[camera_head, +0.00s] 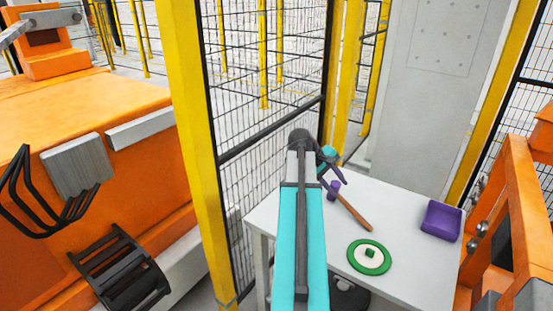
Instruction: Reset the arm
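My arm, a teal and grey link, rises from the bottom middle of the head view to a dark joint above the white table. My gripper (334,177) is small and dark at the arm's far end, partly hidden by the link. Its two fingers look spread apart, with nothing seen between them. Below it on the table lies a hammer (354,211) with a brown wooden handle and a purple head; the gripper overlaps the head end in this view. I cannot tell how high above it the gripper is.
The white table (416,282) carries a green and cream round disc (369,257) with a small green block, and a purple tray (441,221) at right. A yellow post (190,130) and mesh fence stand close at left and behind. Orange machinery (110,130) flanks both sides.

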